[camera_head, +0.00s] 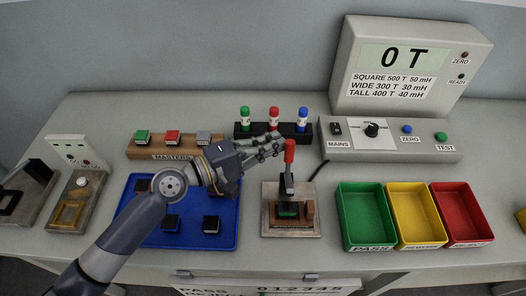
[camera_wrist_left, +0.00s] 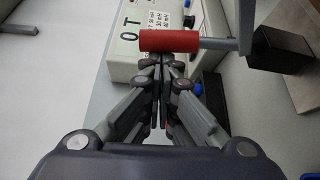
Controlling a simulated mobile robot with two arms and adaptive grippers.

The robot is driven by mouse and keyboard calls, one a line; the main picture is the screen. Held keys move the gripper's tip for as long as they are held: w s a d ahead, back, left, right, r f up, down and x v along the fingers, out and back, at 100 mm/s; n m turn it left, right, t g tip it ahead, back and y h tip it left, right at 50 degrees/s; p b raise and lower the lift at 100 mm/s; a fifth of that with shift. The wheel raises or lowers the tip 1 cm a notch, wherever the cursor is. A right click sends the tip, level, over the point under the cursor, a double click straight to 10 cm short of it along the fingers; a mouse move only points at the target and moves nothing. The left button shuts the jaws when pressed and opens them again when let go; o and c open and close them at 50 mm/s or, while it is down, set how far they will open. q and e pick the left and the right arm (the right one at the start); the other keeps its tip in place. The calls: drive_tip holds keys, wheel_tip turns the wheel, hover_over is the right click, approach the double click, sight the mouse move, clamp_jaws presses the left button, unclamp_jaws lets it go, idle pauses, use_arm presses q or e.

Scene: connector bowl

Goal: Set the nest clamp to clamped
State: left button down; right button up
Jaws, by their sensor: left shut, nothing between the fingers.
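The nest clamp has a red handle (camera_head: 290,151) that stands roughly upright on a dark lever above the metal nest plate (camera_head: 268,231). A brown fixture (camera_head: 309,214) with a dark green piece (camera_head: 288,210) sits on that plate. My left gripper (camera_head: 282,144) is shut and empty, just left of the red handle. In the left wrist view the closed fingertips (camera_wrist_left: 161,58) lie at the red handle (camera_wrist_left: 170,41), which runs crosswise there. I cannot tell whether they touch. The dark clamp block (camera_wrist_left: 281,50) shows at the right. My right gripper is not in view.
Green (camera_head: 345,220), yellow (camera_head: 395,216) and red (camera_head: 486,216) bins stand right of the nest. A blue tray (camera_head: 229,241) lies left, under my left arm. A rack (camera_head: 241,132) of coloured bottles stands behind, and a tester (camera_head: 350,105) at the back right.

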sight(289, 151)
use_arm(q)
drive_tip(key=shift+s+d+r+m+t+h+b, duration=0.15)
drive_tip(key=shift+s+m+h+b, duration=0.1)
drive_tip(key=shift+s+m+b, duration=0.45)
drive_tip(key=shift+s+m+t+h+b, duration=0.1)
drive_tip(key=shift+s+m+h+b, duration=0.25)
drive_tip(key=shift+s+b, duration=0.65)
drive_tip(key=shift+s+d+r+m+t+h+b, duration=0.1)
drive_tip(key=shift+s+m+t+h+b, duration=0.1)
drive_tip(key=shift+s+m+b, duration=0.6)
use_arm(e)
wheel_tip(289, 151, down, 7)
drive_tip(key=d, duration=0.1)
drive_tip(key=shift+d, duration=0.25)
use_arm(q)
drive_tip(key=shift+w+n+b, duration=0.2)
drive_tip(key=shift+n+b, duration=0.05)
drive_tip(key=shift+b, duration=0.05)
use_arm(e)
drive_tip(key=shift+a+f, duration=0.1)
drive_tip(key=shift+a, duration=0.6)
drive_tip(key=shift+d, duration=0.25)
